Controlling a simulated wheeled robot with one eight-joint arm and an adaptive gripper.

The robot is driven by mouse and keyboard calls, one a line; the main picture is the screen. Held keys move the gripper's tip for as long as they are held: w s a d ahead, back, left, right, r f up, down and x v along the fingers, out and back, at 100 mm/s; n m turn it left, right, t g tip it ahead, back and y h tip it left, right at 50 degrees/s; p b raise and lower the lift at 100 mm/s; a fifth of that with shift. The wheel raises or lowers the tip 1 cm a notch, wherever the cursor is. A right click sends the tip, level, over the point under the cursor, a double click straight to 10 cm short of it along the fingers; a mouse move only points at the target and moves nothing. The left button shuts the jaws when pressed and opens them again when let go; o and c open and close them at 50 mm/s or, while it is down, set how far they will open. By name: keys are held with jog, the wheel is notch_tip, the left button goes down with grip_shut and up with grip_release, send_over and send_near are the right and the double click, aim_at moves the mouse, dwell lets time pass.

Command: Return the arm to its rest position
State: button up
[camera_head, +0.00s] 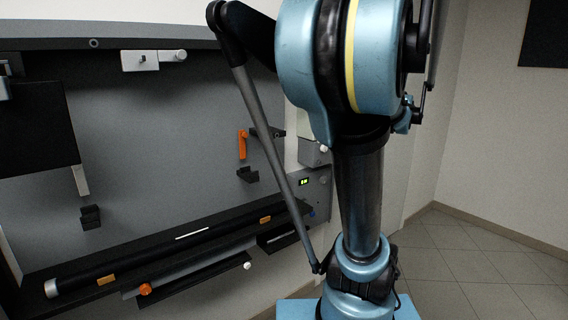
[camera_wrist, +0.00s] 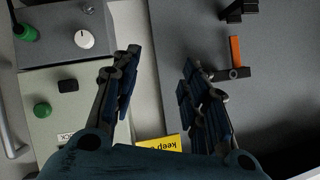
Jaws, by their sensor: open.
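My gripper (camera_wrist: 160,72) is open and empty in the wrist view, its two dark fingers spread apart with a pale strip of wall or panel between them. In the head view my blue and black arm fills the middle right, and the gripper itself cannot be made out there. In the wrist view, a grey box with a white knob (camera_wrist: 85,39) lies left of the fingers. An orange lever (camera_wrist: 235,52) lies to their right, apart from them.
In the head view, a grey wall panel (camera_head: 150,150) at left carries the orange lever (camera_head: 242,144), black brackets and a long black tube (camera_head: 150,262) on a shelf. A small box has a lit green display (camera_head: 304,182). Tiled floor (camera_head: 480,275) at right is clear.

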jog(key=s+a+f+m+g+h, duration=0.1)
jog(key=s+a+f+g, duration=0.25)
jog(key=s+f, duration=0.35)
jog(key=s+d+f+m+g+h, duration=0.1)
jog(key=s+d+f+m+h, duration=0.1)
jog(key=s+f+h, duration=0.2)
jog(key=s+d+f+m+g+h, duration=0.1)
jog(key=s+d+f+m+h, duration=0.1)
jog(key=s+f, duration=0.8)
notch_tip(320, 180, down, 4)
jog(key=shift+s+d+f+h, duration=0.2)
jog(key=shift+d+h, duration=0.4)
jog(key=shift+h, duration=0.4)
jog(key=shift+g, duration=0.25)
jog(key=shift+w+f, duration=0.15)
jog(key=shift+w, duration=0.3)
